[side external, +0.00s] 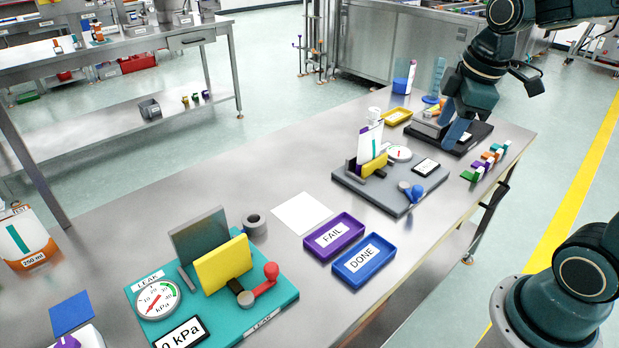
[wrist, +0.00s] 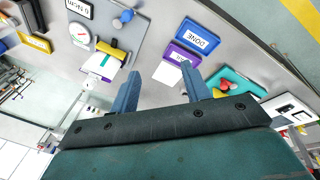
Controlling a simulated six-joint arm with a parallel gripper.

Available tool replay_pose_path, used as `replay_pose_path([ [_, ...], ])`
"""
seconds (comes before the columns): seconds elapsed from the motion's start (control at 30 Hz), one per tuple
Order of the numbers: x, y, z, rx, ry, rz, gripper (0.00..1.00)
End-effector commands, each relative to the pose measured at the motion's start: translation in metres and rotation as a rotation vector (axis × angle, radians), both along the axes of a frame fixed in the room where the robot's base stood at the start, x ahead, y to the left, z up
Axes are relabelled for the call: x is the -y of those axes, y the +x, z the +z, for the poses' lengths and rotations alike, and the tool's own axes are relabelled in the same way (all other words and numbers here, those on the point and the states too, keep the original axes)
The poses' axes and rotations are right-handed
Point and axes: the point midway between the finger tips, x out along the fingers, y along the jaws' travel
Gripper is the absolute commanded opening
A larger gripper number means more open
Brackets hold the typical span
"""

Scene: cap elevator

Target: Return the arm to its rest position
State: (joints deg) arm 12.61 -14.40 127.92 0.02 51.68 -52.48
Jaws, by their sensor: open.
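My gripper (side external: 455,132) hangs over the far right of the steel bench, in front of a dark fixture (side external: 482,136). Its blue fingers point down. In the wrist view my gripper (wrist: 160,74) shows two blue fingers spread apart with nothing between them. A white bottle with a green mark (side external: 369,142) stands in the grey station (side external: 400,203), beside its yellow jaw (side external: 375,165); the bottle also shows in the wrist view (wrist: 100,66). I cannot tell whether the jaw touches it.
A purple FAIL tray (side external: 334,237) and a blue DONE tray (side external: 364,259) look empty. A teal leak station (side external: 278,298) stands nearer the camera. Small coloured blocks (side external: 486,160) line the right edge.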

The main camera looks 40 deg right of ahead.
Motion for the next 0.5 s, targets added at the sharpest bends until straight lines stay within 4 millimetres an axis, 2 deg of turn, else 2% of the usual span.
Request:
replay_pose_path([
  [0.23, -0.031, -0.04, 0.015, 0.111, 0.086, -0.242, 0.47],
  [0.5, -0.054, -0.08, 0.017, 0.207, 0.216, -0.491, 0.47],
])
